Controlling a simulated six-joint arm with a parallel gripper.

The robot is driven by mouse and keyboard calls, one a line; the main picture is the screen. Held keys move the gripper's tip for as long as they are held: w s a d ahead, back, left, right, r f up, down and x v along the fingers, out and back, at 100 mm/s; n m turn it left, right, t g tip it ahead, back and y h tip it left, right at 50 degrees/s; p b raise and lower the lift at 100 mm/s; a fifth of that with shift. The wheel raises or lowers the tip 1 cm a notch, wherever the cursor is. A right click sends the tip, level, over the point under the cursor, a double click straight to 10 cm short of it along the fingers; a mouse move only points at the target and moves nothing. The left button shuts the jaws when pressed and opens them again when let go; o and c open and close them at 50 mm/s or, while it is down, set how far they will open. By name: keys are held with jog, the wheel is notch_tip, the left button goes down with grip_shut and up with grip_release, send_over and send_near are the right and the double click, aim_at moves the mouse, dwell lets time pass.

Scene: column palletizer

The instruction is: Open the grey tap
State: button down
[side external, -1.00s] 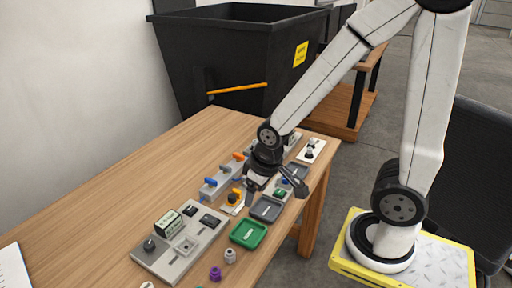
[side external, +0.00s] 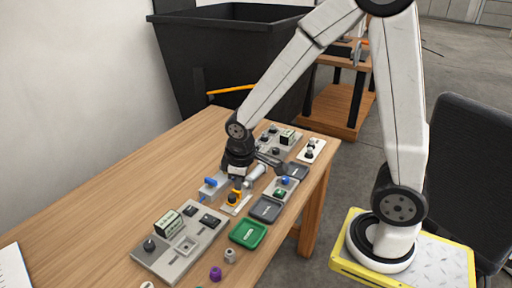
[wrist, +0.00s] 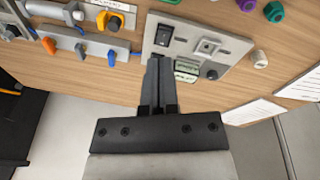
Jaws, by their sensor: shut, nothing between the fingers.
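A grey block (wrist: 92,44) carries several small levers in the wrist view, among them an orange lever (wrist: 48,45) and a blue lever (wrist: 110,55). A grey pipe-like piece with a pale round end (wrist: 62,12) lies above it in that view and shows as a pale cylinder (side external: 256,173) in the side view. I cannot tell for sure which part is the grey tap. My gripper (wrist: 158,58) is shut and empty. In the wrist view its fingers are right of the levers, apart from them. In the side view my wrist hides part of the block.
An orange-yellow knob (wrist: 115,22) sits beside the pale cylinder. A grey panel (wrist: 190,40) with a black switch and sockets is beyond my fingertips. A green tray (side external: 248,234) and loose caps lie near the right table edge.

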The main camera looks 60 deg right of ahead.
jog(key=w+d+f+n+g+h, duration=0.1)
jog(key=w+d+f+n+h, duration=0.25)
jog(key=w+n, duration=0.55)
jog(key=n+h, duration=0.5)
send_near(218, 177)
jog(key=shift+g+y, duration=0.25)
jog(key=shift+g, duration=0.05)
jog(key=r, duration=0.4)
jog(key=shift+w+d+r, duration=0.1)
jog(key=shift+w+d, duration=0.1)
jog(key=shift+w, duration=0.2)
jog(key=shift+d, duration=0.1)
jog(key=shift+x, duration=4.95)
